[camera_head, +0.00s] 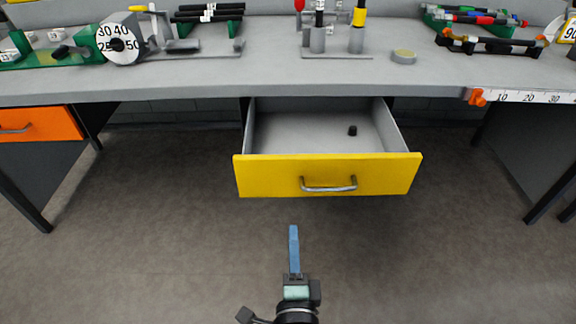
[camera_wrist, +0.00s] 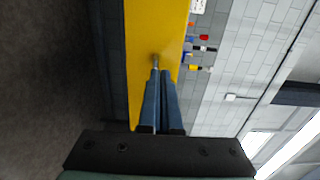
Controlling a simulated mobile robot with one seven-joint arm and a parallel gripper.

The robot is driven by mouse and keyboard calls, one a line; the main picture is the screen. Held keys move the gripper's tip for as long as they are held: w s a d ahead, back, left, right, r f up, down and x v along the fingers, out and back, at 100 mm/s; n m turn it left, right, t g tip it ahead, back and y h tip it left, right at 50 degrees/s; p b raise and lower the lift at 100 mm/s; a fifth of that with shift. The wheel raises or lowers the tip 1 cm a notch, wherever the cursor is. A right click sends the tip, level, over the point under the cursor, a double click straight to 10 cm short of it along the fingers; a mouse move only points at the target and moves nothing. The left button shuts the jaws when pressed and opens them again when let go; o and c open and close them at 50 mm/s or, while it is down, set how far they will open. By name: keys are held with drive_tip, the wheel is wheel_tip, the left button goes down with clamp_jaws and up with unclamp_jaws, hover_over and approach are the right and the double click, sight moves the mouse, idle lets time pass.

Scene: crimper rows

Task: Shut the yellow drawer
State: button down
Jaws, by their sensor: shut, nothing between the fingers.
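The yellow drawer (camera_head: 270,176) is pulled out below the middle of the grey workbench. Its front has a silver bar handle (camera_head: 328,186), and a small black object (camera_head: 352,130) lies inside it. My gripper (camera_head: 293,230) has blue fingers, shut with nothing between them. In the head view it is in front of the drawer, a little left of the handle; any gap to the front is hard to judge. In the wrist view the yellow drawer front (camera_wrist: 146,30) lies beyond the fingertips (camera_wrist: 160,74), and the handle (camera_wrist: 155,60) shows close to them.
An orange drawer (camera_head: 40,124) is at the left, and a white ruler (camera_head: 525,97) runs along the right edge. The floor before the drawer is clear.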

sight(292, 175)
drive_tip(key=w, duration=1.3)
drive_tip(key=shift+w+b, duration=0.35)
drive_tip(key=shift+d, duration=0.1)
